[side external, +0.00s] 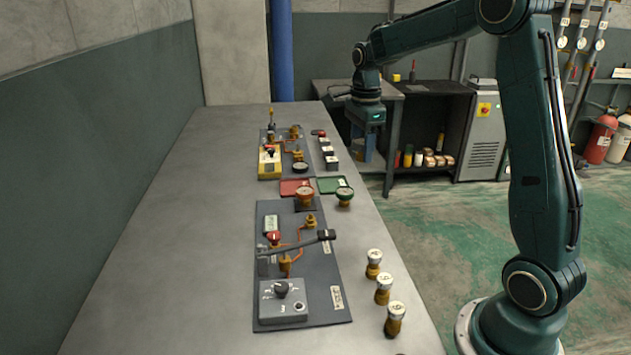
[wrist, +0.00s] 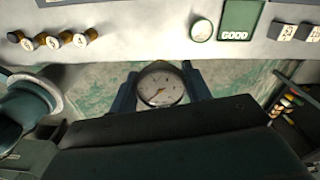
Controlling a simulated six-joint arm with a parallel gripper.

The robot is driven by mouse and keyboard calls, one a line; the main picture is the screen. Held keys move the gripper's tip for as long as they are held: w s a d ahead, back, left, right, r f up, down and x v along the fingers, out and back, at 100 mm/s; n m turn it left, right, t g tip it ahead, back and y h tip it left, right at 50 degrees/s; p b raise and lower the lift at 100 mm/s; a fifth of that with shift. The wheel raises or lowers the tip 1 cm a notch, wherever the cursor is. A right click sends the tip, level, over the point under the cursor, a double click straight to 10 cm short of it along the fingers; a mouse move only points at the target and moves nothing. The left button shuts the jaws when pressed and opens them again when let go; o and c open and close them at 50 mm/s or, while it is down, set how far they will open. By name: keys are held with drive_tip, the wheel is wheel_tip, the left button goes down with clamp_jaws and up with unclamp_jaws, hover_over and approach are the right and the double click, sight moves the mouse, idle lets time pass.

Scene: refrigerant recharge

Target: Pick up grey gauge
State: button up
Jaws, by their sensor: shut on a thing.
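My gripper (wrist: 160,92) is shut on the grey gauge (wrist: 161,87), which has a round white dial with a dark needle. In the wrist view the dial faces the camera between two blue-grey fingers, with green floor behind it. In the side view my gripper hangs off the right side of the bench near its far end, and the gauge cannot be made out there. A green-rimmed gauge (side external: 344,194) stands near the bench's right edge; it also shows in the wrist view (wrist: 202,30). A copper-coloured gauge (side external: 304,196) stands at the near edge of the red tray.
A green tray (side external: 331,184) marked GOOD lies beside the red tray (side external: 290,187). Several brass fittings (side external: 384,290) line the bench's right edge. A grey panel (side external: 325,270) with a lever and knob is nearby. The left of the bench is clear.

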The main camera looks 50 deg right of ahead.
drive_tip(key=shift+r, duration=0.3)
drive_tip(key=shift+f, duration=0.1)
idle(0.3)
